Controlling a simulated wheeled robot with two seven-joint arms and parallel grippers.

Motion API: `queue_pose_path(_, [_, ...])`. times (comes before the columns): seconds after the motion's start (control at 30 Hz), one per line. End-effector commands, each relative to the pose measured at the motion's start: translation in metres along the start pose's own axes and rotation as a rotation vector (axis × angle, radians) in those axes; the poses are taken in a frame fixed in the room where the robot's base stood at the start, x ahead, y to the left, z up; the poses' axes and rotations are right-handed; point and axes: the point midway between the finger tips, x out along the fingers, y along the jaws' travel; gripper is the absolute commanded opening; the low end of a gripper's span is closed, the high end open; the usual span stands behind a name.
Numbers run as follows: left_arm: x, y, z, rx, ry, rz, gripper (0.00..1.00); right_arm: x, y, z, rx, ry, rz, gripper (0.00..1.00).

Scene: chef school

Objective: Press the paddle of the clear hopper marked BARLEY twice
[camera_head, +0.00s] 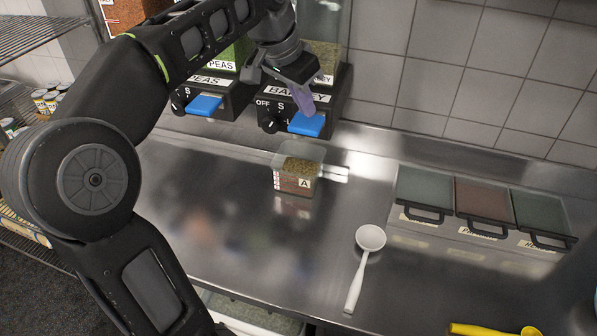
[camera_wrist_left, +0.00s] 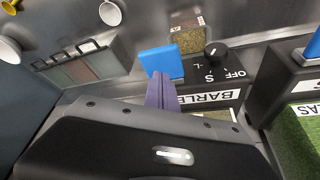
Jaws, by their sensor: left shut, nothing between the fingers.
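The BARLEY hopper (camera_head: 338,95) stands against the back wall, its upper part mostly hidden by my left arm. Its blue paddle (camera_head: 307,124) sticks out at the front; it also shows in the left wrist view (camera_wrist_left: 160,62). A black knob (camera_head: 269,124) marked OFF, S and L is left of the paddle. My left gripper (camera_head: 304,106) is shut and empty, its purple fingers just above the paddle. In the left wrist view the fingertips (camera_wrist_left: 158,76) overlap the paddle's edge; I cannot tell whether they touch. A clear container marked A (camera_head: 297,178) holds brown grain below the hopper. My right gripper is out of view.
The PEAS hopper (camera_head: 210,82) with its own blue paddle (camera_head: 205,105) stands close on the left. A white ladle (camera_head: 370,238) lies on the steel counter (camera_head: 230,250). Lidded bins (camera_head: 482,208) are at the right, and a yellow utensil (camera_head: 490,329) is at the front right.

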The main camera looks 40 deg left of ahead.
Motion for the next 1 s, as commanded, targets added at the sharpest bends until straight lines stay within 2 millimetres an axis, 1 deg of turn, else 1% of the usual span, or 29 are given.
queue_pose_path(0.17, [-0.004, 0.0, -0.002, 0.0, 0.0, 0.0, 0.0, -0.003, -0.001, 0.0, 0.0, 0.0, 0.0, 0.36])
queue_pose_path(0.6, [-0.044, 0.0, -0.019, 0.0, 0.0, 0.0, 0.0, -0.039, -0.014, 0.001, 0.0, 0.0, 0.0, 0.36])
queue_pose_path(0.73, [-0.047, 0.0, -0.02, 0.0, 0.0, 0.0, 0.0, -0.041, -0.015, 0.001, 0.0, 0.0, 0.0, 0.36])
queue_pose_path(1.0, [-0.046, 0.0, -0.019, 0.0, 0.0, 0.0, 0.0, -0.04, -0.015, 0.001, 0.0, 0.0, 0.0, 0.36])
